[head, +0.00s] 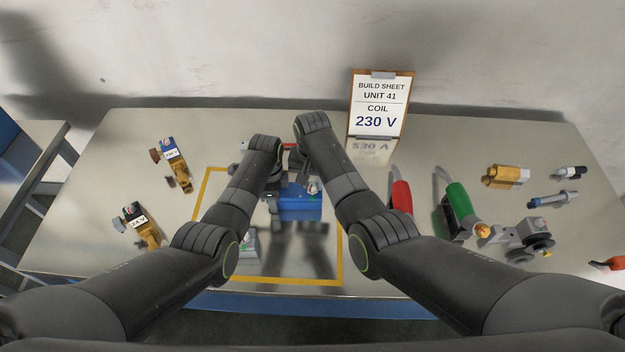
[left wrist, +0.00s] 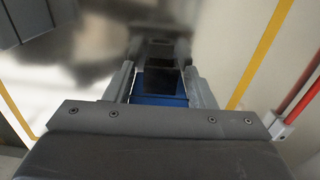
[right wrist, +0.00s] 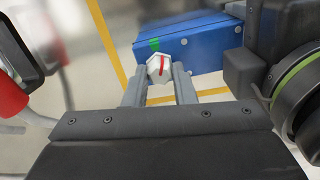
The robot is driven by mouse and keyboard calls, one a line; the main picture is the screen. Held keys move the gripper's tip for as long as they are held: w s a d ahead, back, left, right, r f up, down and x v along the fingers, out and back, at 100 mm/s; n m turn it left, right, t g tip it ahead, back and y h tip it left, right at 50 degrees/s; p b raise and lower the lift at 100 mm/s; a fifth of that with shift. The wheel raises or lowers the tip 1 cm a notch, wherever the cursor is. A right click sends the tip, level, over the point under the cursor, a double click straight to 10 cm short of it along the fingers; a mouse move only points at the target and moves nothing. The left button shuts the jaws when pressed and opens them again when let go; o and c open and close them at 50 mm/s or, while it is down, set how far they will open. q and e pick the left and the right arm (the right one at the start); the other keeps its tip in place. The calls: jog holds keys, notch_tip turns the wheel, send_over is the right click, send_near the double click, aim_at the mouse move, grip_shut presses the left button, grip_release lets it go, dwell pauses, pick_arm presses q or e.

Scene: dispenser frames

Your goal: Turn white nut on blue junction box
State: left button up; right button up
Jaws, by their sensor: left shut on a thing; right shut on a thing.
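The blue junction box (head: 300,208) stands inside the yellow outline in the middle of the table, partly hidden by my arms. In the right wrist view the box (right wrist: 195,45) has a green mark near its corner. The white hexagonal nut (right wrist: 158,68) with a red stripe sits at that corner. My right gripper (right wrist: 160,88) is shut on the nut, one finger on each side. My left gripper (left wrist: 163,82) has its fingers either side of a blue part of the box (left wrist: 158,100), with a dark block between them; the exact contact is hidden.
A build sheet (head: 380,105) reading 230 V stands at the back. Two labelled brass-coloured parts (head: 175,163) (head: 140,226) lie at left. Red-handled (head: 401,197) and green-handled (head: 459,202) tools, a brass cylinder (head: 505,176) and metal fittings lie at right.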

aim_at(312, 183)
jog(key=shift+n, duration=2.3)
jog(key=o, duration=1)
notch_tip(312, 183, up, 12)
pick_arm(q)
jog(key=o, duration=1.2)
